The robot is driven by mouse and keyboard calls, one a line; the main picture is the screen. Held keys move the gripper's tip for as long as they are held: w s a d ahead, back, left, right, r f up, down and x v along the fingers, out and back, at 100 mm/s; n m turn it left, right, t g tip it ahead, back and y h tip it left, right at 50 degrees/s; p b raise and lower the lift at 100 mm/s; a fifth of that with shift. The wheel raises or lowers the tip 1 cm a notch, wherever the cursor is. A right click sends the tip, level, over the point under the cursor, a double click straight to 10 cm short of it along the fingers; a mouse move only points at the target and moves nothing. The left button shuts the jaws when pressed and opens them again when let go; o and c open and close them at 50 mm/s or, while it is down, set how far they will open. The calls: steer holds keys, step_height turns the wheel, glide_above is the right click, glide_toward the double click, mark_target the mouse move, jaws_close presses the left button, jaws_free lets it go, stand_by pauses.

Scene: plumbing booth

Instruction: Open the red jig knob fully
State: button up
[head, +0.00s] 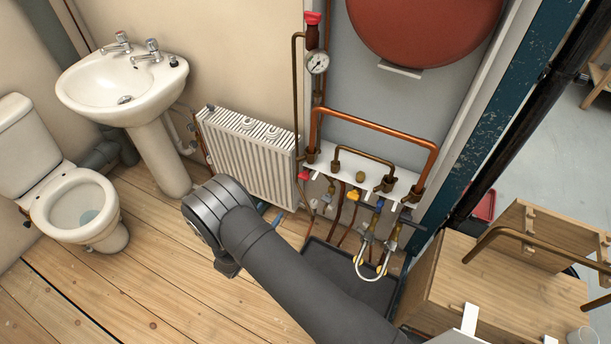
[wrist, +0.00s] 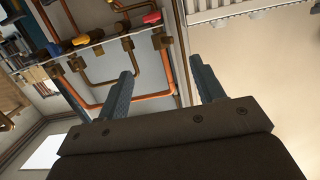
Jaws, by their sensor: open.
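A small red knob (head: 303,176) sits low at the left end of the pipework, beside the radiator. What looks like the same red knob shows at the top of the wrist view (wrist: 152,17). My gripper (wrist: 163,66) is open, with nothing between its two blue-grey fingers. The red knob lies beyond the fingertips and apart from them. In the head view my arm hides the gripper. Another red handle (head: 312,18) tops the pipe above the pressure gauge.
Copper pipes (head: 375,125) run along a white rail. A yellow knob (head: 353,195) and a blue knob (head: 379,205) hang below it. The radiator (head: 250,160) stands close to the left. A dark tray (head: 350,280) lies beneath. Wooden floor at the left is clear.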

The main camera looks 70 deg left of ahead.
steer(key=t+y, duration=0.1)
glide_toward(303, 179)
steer(key=x, duration=1.1)
steer(key=shift+s+a, duration=0.1)
steer(key=c, duration=1)
steer(key=shift+n, duration=1.5)
steer(key=o, duration=1)
steer(key=shift+m, duration=0.3)
